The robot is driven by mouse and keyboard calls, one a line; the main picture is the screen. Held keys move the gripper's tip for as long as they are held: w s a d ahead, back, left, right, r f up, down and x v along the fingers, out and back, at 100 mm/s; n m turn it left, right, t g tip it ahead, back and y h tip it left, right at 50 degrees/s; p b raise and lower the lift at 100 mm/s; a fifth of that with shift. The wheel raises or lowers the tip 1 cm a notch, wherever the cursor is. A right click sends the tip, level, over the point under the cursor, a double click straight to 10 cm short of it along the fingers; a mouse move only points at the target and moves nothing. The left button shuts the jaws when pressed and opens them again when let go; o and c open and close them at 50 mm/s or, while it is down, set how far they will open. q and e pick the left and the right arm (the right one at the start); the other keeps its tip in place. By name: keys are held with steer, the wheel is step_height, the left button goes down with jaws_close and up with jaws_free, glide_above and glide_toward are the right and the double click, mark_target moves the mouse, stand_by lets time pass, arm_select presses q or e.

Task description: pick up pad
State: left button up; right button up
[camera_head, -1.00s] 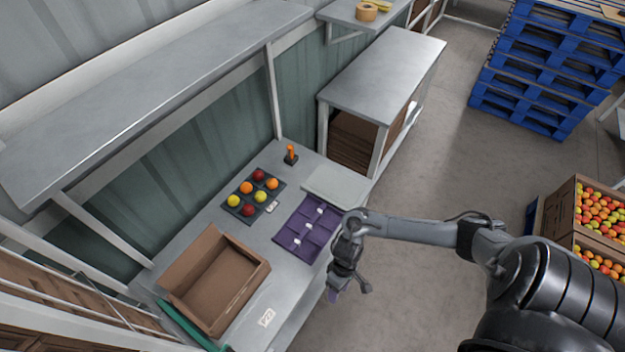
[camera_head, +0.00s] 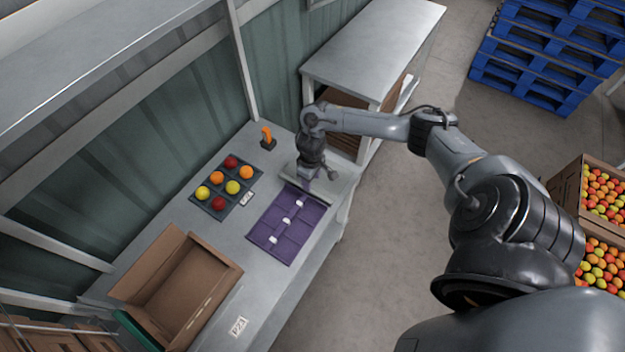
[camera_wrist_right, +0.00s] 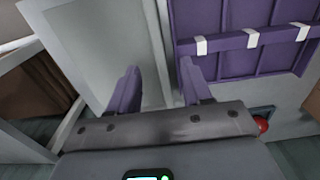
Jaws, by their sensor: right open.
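The pad, a flat light grey sheet (camera_head: 338,184), lies on the bench at the near end of the metal cabinet. It also shows in the right wrist view (camera_wrist_right: 90,45). My right gripper (camera_head: 309,174) is over the pad, pointing down, and hides part of it. In the right wrist view its two purple fingers (camera_wrist_right: 160,88) stand apart with nothing between them. I cannot tell whether the fingertips touch the pad. My left gripper is not in view.
A purple divided tray (camera_head: 290,228) with white clips lies beside the pad. An orange-handled tool (camera_head: 267,138) stands behind. An open cardboard box (camera_head: 180,285) is at the left. A labelled card (camera_head: 239,326) lies on bare bench.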

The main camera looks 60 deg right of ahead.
step_height(320, 180, down, 2)
steer(key=shift+w+d+f+b, duration=0.15)
steer(key=shift+f+b, duration=0.4)
steer(key=shift+f, duration=1.8)
steer(key=shift+d+f, duration=0.2)
steer(key=shift+f, duration=0.1)
steer(key=shift+a+f, duration=0.2)
steer(key=shift+f, duration=0.05)
steer(key=c, duration=0.8)
jaws_close()
